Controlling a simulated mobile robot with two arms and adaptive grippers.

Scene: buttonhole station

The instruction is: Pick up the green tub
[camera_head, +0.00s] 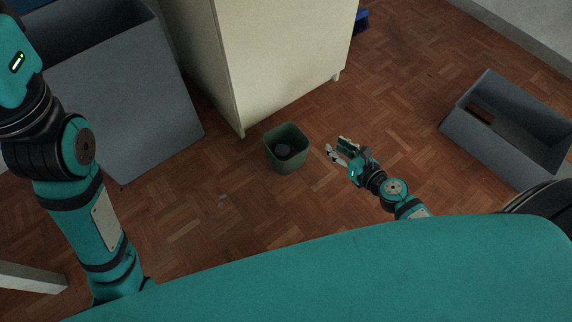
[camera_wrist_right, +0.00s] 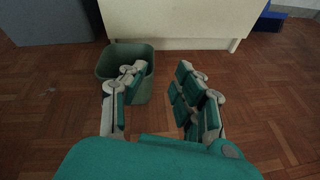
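The green tub (camera_head: 287,161) stands upright on the wooden floor in the head view, with a dark round thing inside it. My right gripper (camera_head: 338,149) is just to the right of the tub, low near the floor, with a gap between them. In the right wrist view the tub (camera_wrist_right: 143,92) is ahead and to the left, partly hidden behind the left finger.
A cream cabinet (camera_head: 270,45) stands close behind the tub. A large grey bin (camera_head: 110,95) is at the left, and a grey open box (camera_head: 505,140) is at the right. A blue thing (camera_head: 361,20) lies behind the cabinet. The floor in front of the tub is clear.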

